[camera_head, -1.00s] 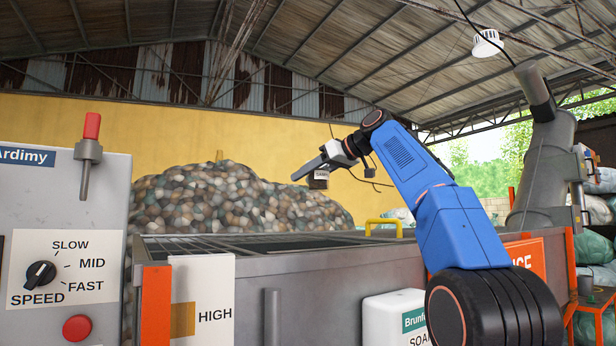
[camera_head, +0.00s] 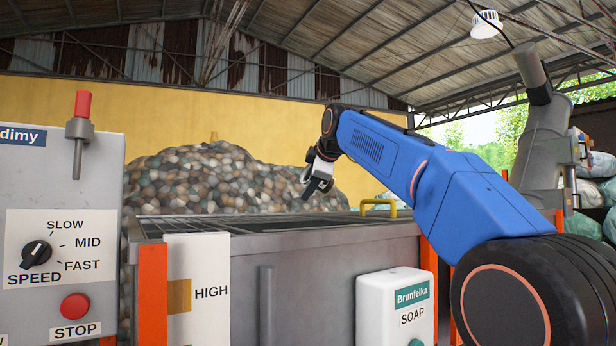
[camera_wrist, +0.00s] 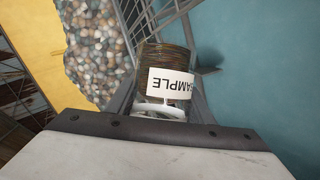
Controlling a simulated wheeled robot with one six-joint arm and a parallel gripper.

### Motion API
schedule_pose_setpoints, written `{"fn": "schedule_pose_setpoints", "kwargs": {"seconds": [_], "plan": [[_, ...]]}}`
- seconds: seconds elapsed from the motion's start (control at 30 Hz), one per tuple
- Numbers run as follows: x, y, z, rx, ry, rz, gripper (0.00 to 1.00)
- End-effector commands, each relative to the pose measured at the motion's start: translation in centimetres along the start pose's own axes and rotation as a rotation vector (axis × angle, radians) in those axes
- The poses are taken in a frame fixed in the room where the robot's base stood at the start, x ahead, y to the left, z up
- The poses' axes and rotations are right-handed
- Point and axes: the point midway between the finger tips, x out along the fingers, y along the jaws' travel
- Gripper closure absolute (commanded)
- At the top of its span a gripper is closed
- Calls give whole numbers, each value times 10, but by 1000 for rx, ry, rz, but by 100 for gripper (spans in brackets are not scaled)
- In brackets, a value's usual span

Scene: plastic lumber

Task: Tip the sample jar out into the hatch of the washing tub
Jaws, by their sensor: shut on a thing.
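The sample jar (camera_wrist: 168,82) is clear, with a white label reading SAMPLE, upside down in the wrist view. Brownish bands show at its far end and white shapes at its near end. My gripper (camera_head: 316,187) is shut on the jar and hangs pointing down over the tub area in the head view. The jar is hard to make out there, and its tilt cannot be told. The washing tub (camera_head: 330,265) is a grey metal tank. A grating and a dark area, perhaps the hatch (camera_head: 275,226), show on its top at a low angle.
A yellow handle (camera_head: 379,203) stands on the tub's top at right. A control panel (camera_head: 60,190) is at left, a HIGH sign (camera_head: 205,290) and a white soap dispenser (camera_head: 397,310) in front. A heap of flakes or pebbles (camera_head: 215,180) rises behind.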

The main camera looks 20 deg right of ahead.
Motion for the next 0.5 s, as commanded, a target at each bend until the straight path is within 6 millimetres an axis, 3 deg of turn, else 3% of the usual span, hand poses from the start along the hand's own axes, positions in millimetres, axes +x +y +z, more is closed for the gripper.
{"fn": "schedule_pose_setpoints", "kwargs": {"seconds": [0.23, 0.5], "plan": [[9, -16, 5, -222, -97, 89, 79], [6, -13, -1, -429, -190, 176, 79]]}}
